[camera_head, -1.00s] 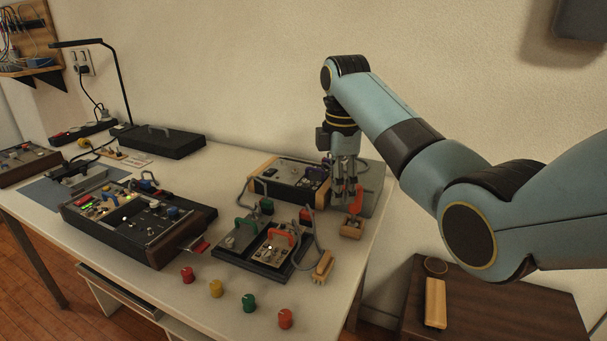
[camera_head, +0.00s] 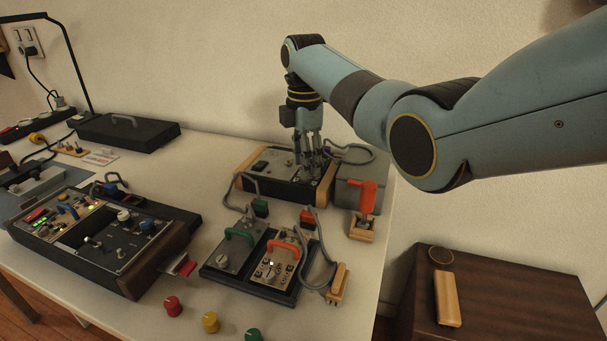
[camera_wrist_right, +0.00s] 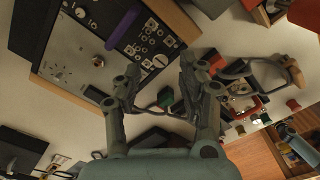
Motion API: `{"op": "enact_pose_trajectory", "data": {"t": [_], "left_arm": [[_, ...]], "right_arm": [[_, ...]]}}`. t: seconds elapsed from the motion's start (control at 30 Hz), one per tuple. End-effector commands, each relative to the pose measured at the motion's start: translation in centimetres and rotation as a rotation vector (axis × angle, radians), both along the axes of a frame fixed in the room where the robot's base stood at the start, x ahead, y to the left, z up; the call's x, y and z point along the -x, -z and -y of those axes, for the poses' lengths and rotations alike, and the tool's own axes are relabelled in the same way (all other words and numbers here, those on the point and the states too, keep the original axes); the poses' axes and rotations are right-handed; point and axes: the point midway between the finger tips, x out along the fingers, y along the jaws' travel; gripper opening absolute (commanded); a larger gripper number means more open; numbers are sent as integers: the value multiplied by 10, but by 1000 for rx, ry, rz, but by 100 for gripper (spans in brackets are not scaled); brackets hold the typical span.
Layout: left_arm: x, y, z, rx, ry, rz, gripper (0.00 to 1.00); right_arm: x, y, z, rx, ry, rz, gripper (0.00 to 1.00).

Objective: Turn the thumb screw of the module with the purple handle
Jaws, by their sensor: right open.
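The module with the purple handle (camera_wrist_right: 122,28) sits in the right part of a wood-sided case (camera_head: 242,163) at the back of the table. It is a dark panel with several silver fittings; I cannot tell surely which one is its thumb screw. In the head view my right gripper stands in front of the handle and hides it. My right gripper (camera_head: 316,174) points down over the right part of this case, open and empty. In the right wrist view its fingertips (camera_wrist_right: 158,68) are apart beside the module's silver fittings. My left gripper is not in view.
A tray with a green-handled module (camera_head: 236,255) and an orange-handled module (camera_head: 277,268) lies in front. A red-orange handled tool (camera_head: 367,196) and a grey box (camera_head: 352,193) stand right of the case. Another case (camera_head: 125,281) is at left. Coloured knobs lie along the front.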

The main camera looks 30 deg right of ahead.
Motion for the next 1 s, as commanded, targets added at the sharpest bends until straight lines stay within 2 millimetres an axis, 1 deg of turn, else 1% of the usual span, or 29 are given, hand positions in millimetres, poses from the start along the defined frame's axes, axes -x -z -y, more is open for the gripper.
{"op": "enact_pose_trajectory", "data": {"t": [0.03,0.1,0.2,0.3,0.43,0.53,0.57,0.7,0.83,0.87,1.0], "left_arm": [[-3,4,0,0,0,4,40],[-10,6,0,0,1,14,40],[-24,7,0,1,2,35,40],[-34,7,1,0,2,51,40],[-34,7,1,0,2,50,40],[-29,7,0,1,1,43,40],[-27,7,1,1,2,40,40],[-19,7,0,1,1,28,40],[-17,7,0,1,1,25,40],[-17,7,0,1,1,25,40],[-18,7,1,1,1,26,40]], "right_arm": [[1,10,0,0,0,-2,41],[0,19,0,0,0,-1,41],[0,27,0,0,0,0,41],[0,30,0,0,0,1,41],[0,30,0,0,0,1,41],[0,30,0,0,0,1,41],[0,30,0,0,0,1,38],[0,30,0,0,0,1,20],[0,30,0,0,0,1,3],[0,30,0,0,0,1,0],[0,30,0,0,1,1,0]]}}
